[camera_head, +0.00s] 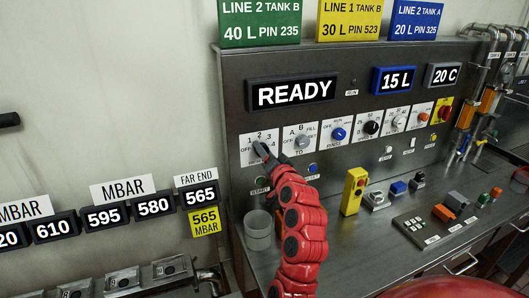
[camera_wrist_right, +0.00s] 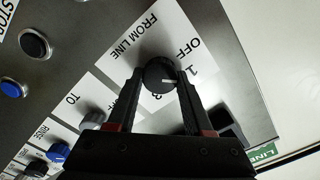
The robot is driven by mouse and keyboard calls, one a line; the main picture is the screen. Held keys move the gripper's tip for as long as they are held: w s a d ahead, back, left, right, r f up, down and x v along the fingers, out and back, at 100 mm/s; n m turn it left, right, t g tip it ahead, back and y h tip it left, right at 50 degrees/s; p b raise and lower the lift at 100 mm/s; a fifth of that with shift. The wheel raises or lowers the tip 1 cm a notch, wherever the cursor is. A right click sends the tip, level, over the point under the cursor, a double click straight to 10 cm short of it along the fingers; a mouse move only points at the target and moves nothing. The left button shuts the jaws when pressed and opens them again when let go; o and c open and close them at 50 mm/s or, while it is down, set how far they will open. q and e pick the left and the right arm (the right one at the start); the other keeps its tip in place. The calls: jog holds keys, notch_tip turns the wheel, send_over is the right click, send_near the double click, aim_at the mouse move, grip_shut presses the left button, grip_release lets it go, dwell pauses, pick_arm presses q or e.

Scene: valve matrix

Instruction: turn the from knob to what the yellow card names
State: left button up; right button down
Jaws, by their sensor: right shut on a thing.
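The from knob (camera_wrist_right: 157,68) is round and black with a short white mark, on a white FROM LINE plate (camera_wrist_right: 139,36). My right gripper (camera_wrist_right: 160,80) is shut on it, one finger on each side. The mark points toward the side of the plate with the 1; the exact number is hard to tell because the fingers cover part of the scale. In the head view the right gripper (camera_head: 264,151) covers most of the knob. My left gripper is not in view.
Green (camera_head: 260,22) and blue (camera_head: 416,20) cards flank the yellow one. The READY display (camera_head: 292,92) is above the knobs. The grey TO knob (camera_head: 302,142) is close to the right. A grey cup (camera_head: 258,230) and yellow button box (camera_head: 354,191) stand on the bench.

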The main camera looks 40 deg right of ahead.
jog(key=shift+c, duration=1.5)
grip_release()
jog(key=shift+s, duration=0.1)
jog(key=p+v, duration=1.2)
jog(key=v, duration=0.5)
jog(key=shift+s, duration=0.15)
jog(key=shift+d+f, duration=0.15)
